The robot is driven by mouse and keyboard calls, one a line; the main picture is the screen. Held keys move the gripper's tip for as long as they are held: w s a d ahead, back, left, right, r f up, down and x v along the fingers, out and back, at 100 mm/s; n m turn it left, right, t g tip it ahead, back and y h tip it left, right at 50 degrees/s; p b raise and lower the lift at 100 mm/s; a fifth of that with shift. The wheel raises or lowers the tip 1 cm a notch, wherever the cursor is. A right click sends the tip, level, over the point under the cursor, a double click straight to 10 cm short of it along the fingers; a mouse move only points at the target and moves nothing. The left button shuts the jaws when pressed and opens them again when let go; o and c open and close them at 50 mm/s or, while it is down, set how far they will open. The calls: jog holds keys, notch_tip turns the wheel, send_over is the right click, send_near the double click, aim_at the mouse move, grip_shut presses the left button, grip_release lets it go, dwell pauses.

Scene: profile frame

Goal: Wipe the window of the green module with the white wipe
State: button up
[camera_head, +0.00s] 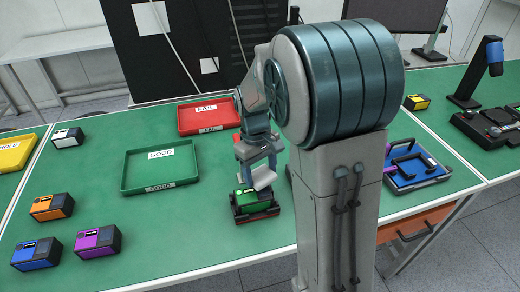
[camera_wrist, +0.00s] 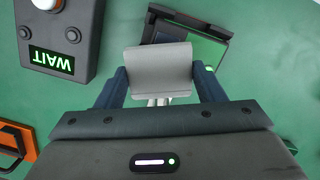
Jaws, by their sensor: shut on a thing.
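The green module (camera_head: 250,205) sits in a dark holder with a reddish edge (camera_head: 256,217) on the green table in the head view. My gripper (camera_head: 257,170) is shut on the white wipe (camera_head: 264,178), just above the module. In the wrist view my gripper (camera_wrist: 160,80) has the wipe (camera_wrist: 158,66) between its two blue fingers. The green module (camera_wrist: 207,45) shows behind and to the right of the wipe. The wipe hides part of the module, including much of its top. I cannot tell whether the wipe touches the window.
The green GOOD tray (camera_head: 160,190) and red FAIL tray (camera_head: 208,130) stand left of and behind the module. Orange (camera_head: 52,207), blue (camera_head: 37,254) and purple (camera_head: 98,242) modules sit at left. A grey box with a WAIT display (camera_wrist: 55,55) is near the gripper.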

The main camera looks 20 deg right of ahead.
jog(key=shift+s+r, duration=0.25)
jog(key=shift+r, duration=0.45)
jog(key=shift+w+r+p, duration=0.2)
jog(key=shift+r+p, duration=0.45)
jog(key=shift+p, duration=0.2)
jog(key=shift+s+r+p, duration=0.1)
jog(key=shift+r+p, duration=1)
jog(key=shift+r, duration=0.4)
